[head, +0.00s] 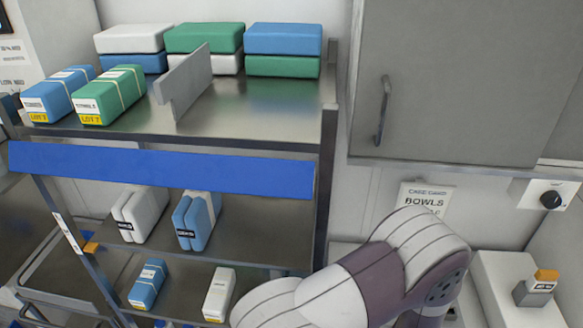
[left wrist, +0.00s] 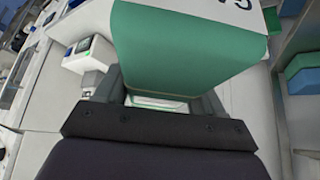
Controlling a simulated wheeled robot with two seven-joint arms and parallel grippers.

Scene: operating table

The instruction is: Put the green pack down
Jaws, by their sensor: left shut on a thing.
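In the left wrist view my left gripper (left wrist: 160,98) is shut on a green pack (left wrist: 190,55). The pack fills the upper middle of the view, with a white labelled face partly showing at its top edge. Its far side is hidden. Neither gripper nor the held pack shows in the head view; only a white and dark arm link of mine fills the lower right there.
A steel rack's top shelf (head: 262,112) carries another green pack (head: 122,92), a blue pack (head: 62,88), stacked packs behind and an upright divider (head: 184,84). Its right front is bare. Lower shelves hold white and blue packs. A grey cabinet (head: 455,75) hangs right.

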